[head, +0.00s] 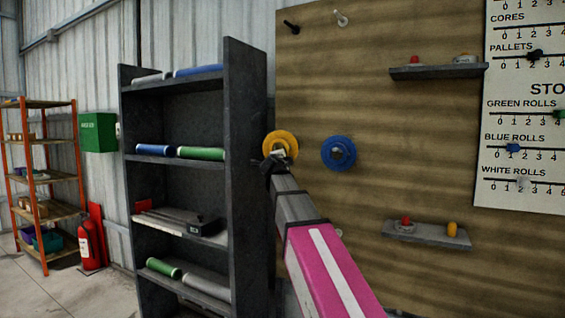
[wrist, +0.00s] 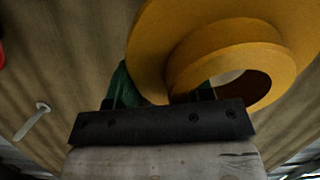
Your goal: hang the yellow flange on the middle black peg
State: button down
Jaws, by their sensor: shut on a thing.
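The yellow flange (head: 281,143) is a thick ring with a raised hub, held upright in front of the left edge of the wooden board. My gripper (head: 275,160) is shut on its lower part. In the wrist view the yellow flange (wrist: 230,50) fills the upper right, its dark bore facing partly toward the camera. A black peg (head: 291,27) sticks out bare at the board's upper left. No middle black peg can be made out; the flange and my arm cover part of the board. I cannot tell whether the flange touches a peg.
A blue flange (head: 338,153) hangs on the board (head: 430,150) just right of the yellow one. A white peg (head: 340,18) is at the top. The dark shelf unit (head: 247,130) stands close on the left. Small ledges (head: 430,72) (head: 425,234) stick out at right.

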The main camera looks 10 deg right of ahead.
aim_at(297, 159)
jog(key=shift+w+d+f, duration=0.2)
jog(key=shift+w+d, duration=0.85)
jog(key=shift+w, duration=0.4)
jog(key=shift+w+d+f, duration=0.2)
jog(key=shift+w+d, duration=0.85)
jog(key=shift+w, duration=0.4)
jog(key=shift+w+d+f, duration=0.2)
jog(key=shift+w+d, duration=0.85)
jog(key=shift+w, duration=0.4)
jog(key=shift+f, duration=0.1)
jog(key=shift+c, duration=2.2)
grip_release()
jog(key=shift+s+f, duration=0.1)
jog(key=shift+s, duration=0.05)
